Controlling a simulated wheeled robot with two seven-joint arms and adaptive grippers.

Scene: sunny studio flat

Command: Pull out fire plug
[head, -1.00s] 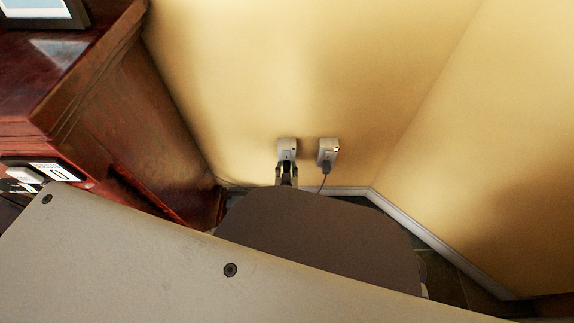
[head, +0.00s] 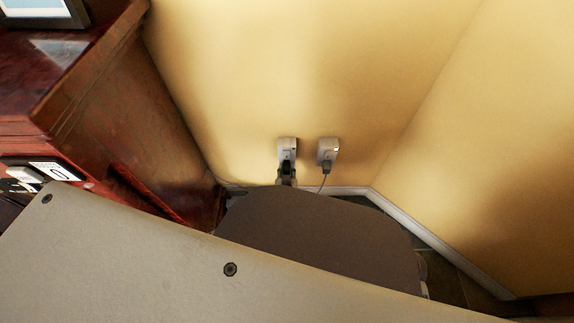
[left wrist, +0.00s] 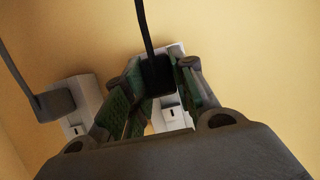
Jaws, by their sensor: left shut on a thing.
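A black plug (head: 287,166) with a cord sits at the left white wall outlet (head: 287,146), low on the yellow wall. It also shows in the left wrist view (left wrist: 158,76), its cord running up out of the picture. My left gripper (left wrist: 152,88) is shut on this plug, with one green-padded finger on each side. In the head view my left gripper (head: 286,172) is small and mostly hidden behind my own arm. The plug is close against the outlet; I cannot tell how deep its prongs sit. My right gripper is not in view.
A second white outlet (head: 328,147) with a dark plug and cord (head: 326,168) is just to the right. It stands at the left in the wrist view (left wrist: 83,105). A red-brown wooden cabinet (head: 125,115) is at the left. The wall corner is at the right.

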